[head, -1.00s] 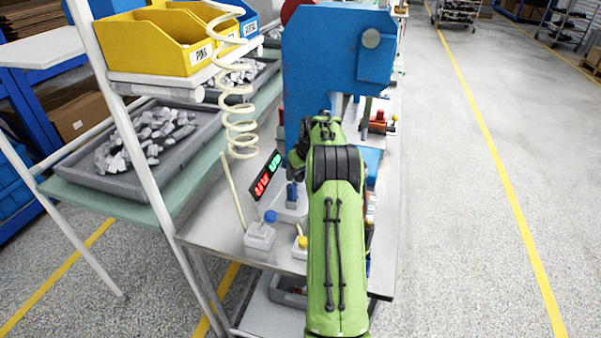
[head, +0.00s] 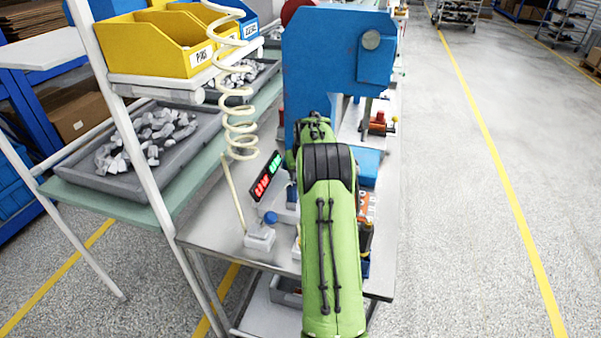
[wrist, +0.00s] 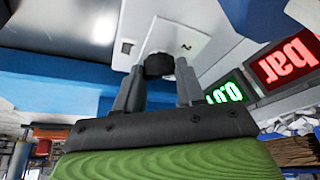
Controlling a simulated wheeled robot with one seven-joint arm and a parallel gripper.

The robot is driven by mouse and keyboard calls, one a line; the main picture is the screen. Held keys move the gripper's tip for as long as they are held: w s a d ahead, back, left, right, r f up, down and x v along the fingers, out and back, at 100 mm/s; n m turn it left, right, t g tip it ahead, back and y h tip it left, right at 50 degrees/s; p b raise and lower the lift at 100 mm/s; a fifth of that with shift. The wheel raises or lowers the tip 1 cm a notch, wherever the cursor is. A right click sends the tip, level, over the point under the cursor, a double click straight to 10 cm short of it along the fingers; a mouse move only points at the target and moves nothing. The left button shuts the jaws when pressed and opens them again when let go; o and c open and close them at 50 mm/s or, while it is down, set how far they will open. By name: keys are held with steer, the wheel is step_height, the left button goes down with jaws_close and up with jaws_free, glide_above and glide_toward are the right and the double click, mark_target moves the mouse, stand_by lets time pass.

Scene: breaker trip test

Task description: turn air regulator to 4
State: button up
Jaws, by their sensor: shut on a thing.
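A dark round knob (wrist: 159,65) sits on a pale plate (wrist: 205,20) in the wrist view; I take it for the air regulator's knob. My gripper (wrist: 160,75) has one grey finger on each side of it and is shut on it. A tilted display (wrist: 258,75) beside it shows a green reading that looks like 0.0 and a red "bar", turned over in this view. The display also shows in the head view (head: 267,176), left of my green arm. My arm hides the knob and gripper there.
A blue press (head: 330,60) stands at the back of the grey bench (head: 215,225). A white box with a blue button (head: 261,236) is left of my arm. A coiled cream hose (head: 240,130) hangs near the display. The floor to the right is open.

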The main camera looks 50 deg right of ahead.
steer(key=m+p, duration=0.1)
steer(key=m, duration=0.2)
steer(key=m+g+h+p, duration=0.1)
steer(key=m, duration=0.2)
steer(key=shift+w+a+g+h, duration=0.15)
steer(key=shift+g+h, duration=0.15)
steer(key=shift+m, duration=0.3)
steer(key=o, duration=1)
steer(key=shift+o, duration=0.2)
steer(key=shift+r, duration=0.1)
steer(key=p+v, duration=0.2)
steer(key=v, duration=1.3)
steer(key=shift+a+r, duration=0.25)
